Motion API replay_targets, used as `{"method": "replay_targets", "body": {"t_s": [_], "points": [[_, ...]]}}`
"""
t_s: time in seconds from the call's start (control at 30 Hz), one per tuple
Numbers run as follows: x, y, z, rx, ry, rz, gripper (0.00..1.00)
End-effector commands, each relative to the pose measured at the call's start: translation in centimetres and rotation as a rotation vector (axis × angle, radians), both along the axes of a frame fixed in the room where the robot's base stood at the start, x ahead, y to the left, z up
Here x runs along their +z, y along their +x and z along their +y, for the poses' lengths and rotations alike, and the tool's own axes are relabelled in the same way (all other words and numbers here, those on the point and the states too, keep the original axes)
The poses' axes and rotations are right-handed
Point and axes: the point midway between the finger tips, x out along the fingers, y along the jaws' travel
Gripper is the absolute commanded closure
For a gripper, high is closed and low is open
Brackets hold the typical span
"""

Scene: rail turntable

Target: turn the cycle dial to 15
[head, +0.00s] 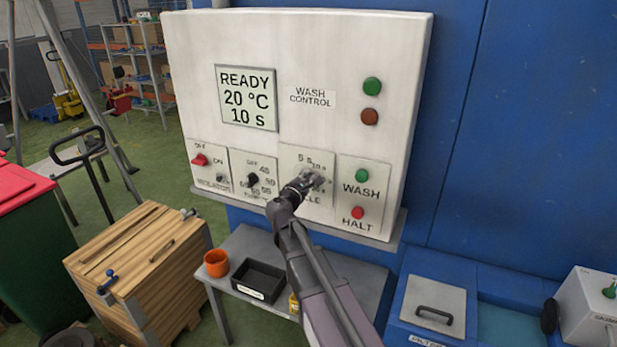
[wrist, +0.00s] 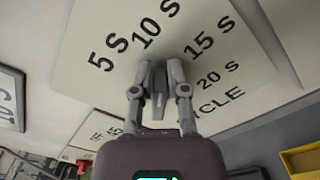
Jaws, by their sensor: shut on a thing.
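The cycle dial's plate (head: 291,158) is on the white wash control panel, and it fills much of the wrist view (wrist: 92,32). Its marks read 5 S, 10 S, 15 S and 20 S, with CYCLE below. My gripper (head: 307,180) is at this dial and shut on it. The fingers straddle the middle of the plate in the wrist view (wrist: 159,68). The display (head: 247,98) reads READY, 20 °C, 10 s.
A red switch (head: 200,160) and a black temperature dial (head: 253,180) sit left of the cycle dial. The green WASH button (head: 362,175) and red HALT button (head: 357,213) are close on the right. Below are an orange cup (head: 216,263) and a black tray (head: 258,281).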

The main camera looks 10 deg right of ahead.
Motion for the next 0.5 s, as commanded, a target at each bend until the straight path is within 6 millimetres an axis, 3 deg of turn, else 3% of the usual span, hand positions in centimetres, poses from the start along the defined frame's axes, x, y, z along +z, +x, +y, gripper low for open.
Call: {"method": "replay_targets", "body": {"t_s": [0.5], "points": [[-1.11,-0.04,-0.19,0.008,0.391,-0.282,1.0]]}}
